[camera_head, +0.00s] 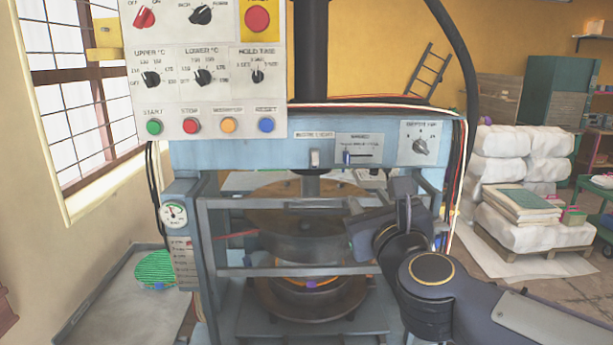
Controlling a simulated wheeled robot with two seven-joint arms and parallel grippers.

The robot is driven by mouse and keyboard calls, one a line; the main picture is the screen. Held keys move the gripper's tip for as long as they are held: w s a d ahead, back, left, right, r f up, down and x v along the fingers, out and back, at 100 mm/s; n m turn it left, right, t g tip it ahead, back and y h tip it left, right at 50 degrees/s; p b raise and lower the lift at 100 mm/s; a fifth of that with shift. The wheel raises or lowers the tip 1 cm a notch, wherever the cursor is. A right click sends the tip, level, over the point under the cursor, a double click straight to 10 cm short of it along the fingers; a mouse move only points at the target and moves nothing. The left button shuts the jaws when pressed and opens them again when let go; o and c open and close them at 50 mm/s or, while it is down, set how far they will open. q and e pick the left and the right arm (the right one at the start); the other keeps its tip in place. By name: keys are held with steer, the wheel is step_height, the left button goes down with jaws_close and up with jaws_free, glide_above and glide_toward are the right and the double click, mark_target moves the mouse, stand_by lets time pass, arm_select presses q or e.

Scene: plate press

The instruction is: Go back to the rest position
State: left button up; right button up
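My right arm comes in from the lower right, in front of the right side of the blue plate press (255,155). My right gripper (366,234) is at the press opening, beside the round upper plate (290,215). Its dark body shows, but its fingertips cannot be made out, so I cannot tell if it is open or shut. Below, the round lower plate (275,300) has an orange glowing ring and a small purple spot on it. My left gripper is not in view.
The control panel (210,110) with knobs and coloured buttons hangs at the upper left of the press. Grey guard bars (230,272) cross the press front. A grey tray table (110,305) with a green striped disc (155,268) stands left. White sacks (510,165) are stacked at right.

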steer(key=s+d+f+n+g, duration=0.3)
steer(key=s+f+n+g, duration=0.1)
steer(key=s+f+n, duration=0.5)
steer(key=s+d+f+n+g+y, duration=0.1)
steer(key=s+d+f+n+g, duration=0.3)
steer(key=s+f+n, duration=0.5)
steer(key=s+d+f+n+g, duration=0.3)
steer(key=s+f+n, duration=0.6)
steer(key=n, duration=0.3)
steer(key=shift+d+f+g+y, duration=0.15)
steer(key=shift+f+g+y, duration=0.15)
steer(key=shift+f+g, duration=0.35)
